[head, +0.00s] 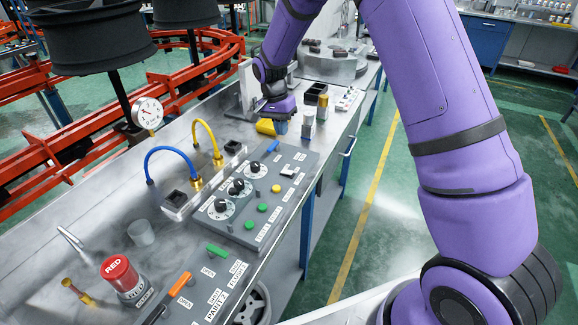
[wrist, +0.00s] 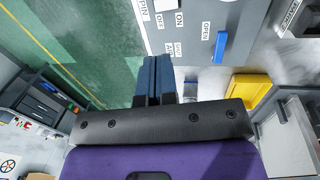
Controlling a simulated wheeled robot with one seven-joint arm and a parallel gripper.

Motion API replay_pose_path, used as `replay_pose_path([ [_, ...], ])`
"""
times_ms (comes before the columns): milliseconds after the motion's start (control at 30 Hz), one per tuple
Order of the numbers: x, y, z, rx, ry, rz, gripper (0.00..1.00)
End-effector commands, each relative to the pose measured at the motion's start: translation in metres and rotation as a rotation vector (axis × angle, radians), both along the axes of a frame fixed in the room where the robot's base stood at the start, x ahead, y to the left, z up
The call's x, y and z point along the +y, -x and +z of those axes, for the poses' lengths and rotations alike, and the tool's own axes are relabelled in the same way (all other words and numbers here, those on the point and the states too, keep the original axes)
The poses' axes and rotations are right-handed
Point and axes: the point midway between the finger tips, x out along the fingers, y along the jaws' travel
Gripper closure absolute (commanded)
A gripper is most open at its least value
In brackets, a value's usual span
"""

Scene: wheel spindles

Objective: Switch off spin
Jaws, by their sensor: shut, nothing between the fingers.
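The grey control panel (head: 228,207) lies on the metal bench. A small pale switch (head: 290,171) sits near its far right corner. In the wrist view the panel (wrist: 205,40) shows labels SPIN, OFF, ON and OPEN at the top; a pale switch part (wrist: 163,5) is cut by the top edge beside OFF and ON, so its position cannot be told. A blue lever (wrist: 221,47) stands by the OPEN label and also shows in the head view (head: 272,146). My gripper (wrist: 153,62) is shut and empty, its blue fingers beside the panel's edge; in the head view it (head: 281,129) is beyond the panel.
Dials, a yellow button (head: 276,188) and green buttons (head: 262,207) share the panel. A yellow block (head: 265,127) and a small jar (head: 308,123) stand near my gripper. Blue and yellow hoses (head: 205,128) arch left of the panel. Green floor is open to the right.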

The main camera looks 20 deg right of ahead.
Motion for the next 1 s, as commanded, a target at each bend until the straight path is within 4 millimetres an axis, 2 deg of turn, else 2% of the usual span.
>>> replay_pose_path([
  [267, -0.001, 0.002, -0.009, 0.002, 0.001, 0.0, 1.0],
  [800, -0.013, 0.014, -0.101, 0.003, 0.0, 0.001, 1.0],
  [1000, -0.016, 0.016, -0.127, 0.002, -0.001, 0.0, 1.0],
])
